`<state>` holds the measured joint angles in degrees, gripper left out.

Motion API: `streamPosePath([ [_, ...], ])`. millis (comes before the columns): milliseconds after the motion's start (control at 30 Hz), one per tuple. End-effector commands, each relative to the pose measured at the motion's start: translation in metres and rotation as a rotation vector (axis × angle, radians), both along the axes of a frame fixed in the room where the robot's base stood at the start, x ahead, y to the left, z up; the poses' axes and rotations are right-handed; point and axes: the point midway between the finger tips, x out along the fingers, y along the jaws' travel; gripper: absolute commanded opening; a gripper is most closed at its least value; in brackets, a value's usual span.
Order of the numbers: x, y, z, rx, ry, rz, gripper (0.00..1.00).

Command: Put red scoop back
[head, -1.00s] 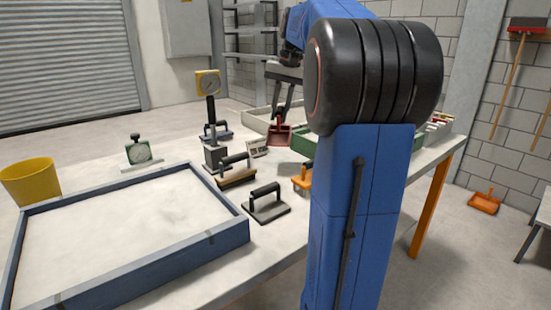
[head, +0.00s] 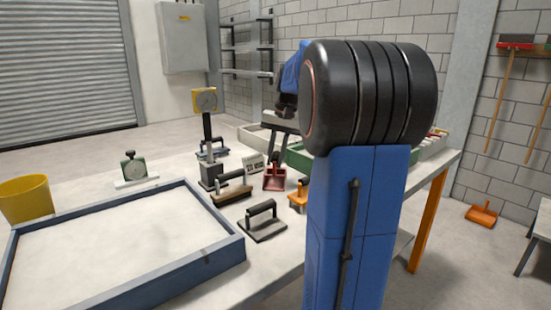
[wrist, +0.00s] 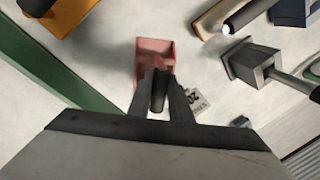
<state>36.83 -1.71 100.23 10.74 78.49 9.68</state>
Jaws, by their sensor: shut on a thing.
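The red scoop (head: 274,181) is at or just above the table, beside the white number card. My gripper (head: 280,160) is above it, shut on its dark handle. In the wrist view the red scoop (wrist: 154,58) extends beyond the fingertips of my gripper (wrist: 160,95), with the handle between the fingers. I cannot tell whether the scoop touches the table. My arm hides part of the table to the right.
The number card (head: 253,163), a black-handled float (head: 262,222), a wooden-based float (head: 232,192) and an orange tool (head: 298,196) stand close by. A green-walled tray (head: 297,156) is just behind right. The sandbed (head: 130,290) fills the left front.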

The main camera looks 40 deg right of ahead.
Motion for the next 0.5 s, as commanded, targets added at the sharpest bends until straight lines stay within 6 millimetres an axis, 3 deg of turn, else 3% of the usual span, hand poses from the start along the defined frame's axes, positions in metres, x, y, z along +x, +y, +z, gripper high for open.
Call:
streamPosePath([
  [233,0.0,0.0001,-0.0024,0.0,0.0,0.0,0.0],
  [267,0.0,0.0,-0.0021,0.0,0.0,0.0,0.25],
  [300,0.0,0.0,-0.0021,0.0,0.0,0.0,0.35],
  [500,0.0001,0.0,-0.002,0.0,0.0,0.0,0.37],
])
